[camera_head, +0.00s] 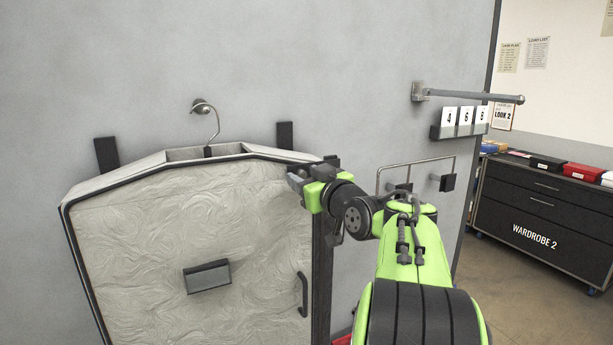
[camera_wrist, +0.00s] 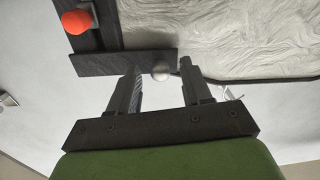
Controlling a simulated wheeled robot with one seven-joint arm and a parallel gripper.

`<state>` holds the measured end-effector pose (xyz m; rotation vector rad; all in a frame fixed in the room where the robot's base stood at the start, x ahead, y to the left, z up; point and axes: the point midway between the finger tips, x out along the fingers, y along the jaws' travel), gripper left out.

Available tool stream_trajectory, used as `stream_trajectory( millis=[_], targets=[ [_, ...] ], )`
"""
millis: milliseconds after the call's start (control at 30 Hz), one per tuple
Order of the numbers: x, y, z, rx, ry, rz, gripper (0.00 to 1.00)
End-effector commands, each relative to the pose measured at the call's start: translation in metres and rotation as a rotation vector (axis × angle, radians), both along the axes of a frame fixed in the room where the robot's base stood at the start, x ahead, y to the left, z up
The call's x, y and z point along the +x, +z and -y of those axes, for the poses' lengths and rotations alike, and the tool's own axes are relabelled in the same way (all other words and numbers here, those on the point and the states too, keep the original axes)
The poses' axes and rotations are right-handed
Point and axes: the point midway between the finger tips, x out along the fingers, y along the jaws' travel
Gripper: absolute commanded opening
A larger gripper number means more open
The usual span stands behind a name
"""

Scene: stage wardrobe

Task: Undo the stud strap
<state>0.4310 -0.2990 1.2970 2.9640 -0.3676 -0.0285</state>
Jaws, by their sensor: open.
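The pale, crinkled garment bag (camera_head: 190,235) with dark edging hangs from a hook on the grey wall; its corner also shows in the wrist view (camera_wrist: 220,30). A dark flat strap (camera_wrist: 105,64) lies across the bag's edge in the wrist view. A pale round stud (camera_wrist: 160,69) shows at the strap's end. My gripper (camera_wrist: 161,68) is open, with one fingertip on each side of the stud. I cannot tell whether the fingers touch it. In the head view my gripper (camera_head: 298,182) is at the bag's upper right edge, and the strap is not clearly visible there.
An orange knob (camera_wrist: 77,21) sits on the dark edging near the strap. A metal rail (camera_head: 465,95), a numbered card holder (camera_head: 462,131) and a wire bracket (camera_head: 415,163) project from the wall at right. A dark drawer cabinet (camera_head: 545,215) stands farther right.

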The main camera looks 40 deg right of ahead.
Motion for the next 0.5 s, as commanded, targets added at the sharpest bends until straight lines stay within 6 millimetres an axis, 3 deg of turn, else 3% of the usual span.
stream_trajectory(
  millis=[200, 500],
  targets=[
    [0.0001, -0.0002, -0.0001, 0.0, 0.0, 0.0, 0.46],
    [-0.0002, -0.0002, -0.0002, 0.0, 0.001, 0.0, 0.0]
  ],
)
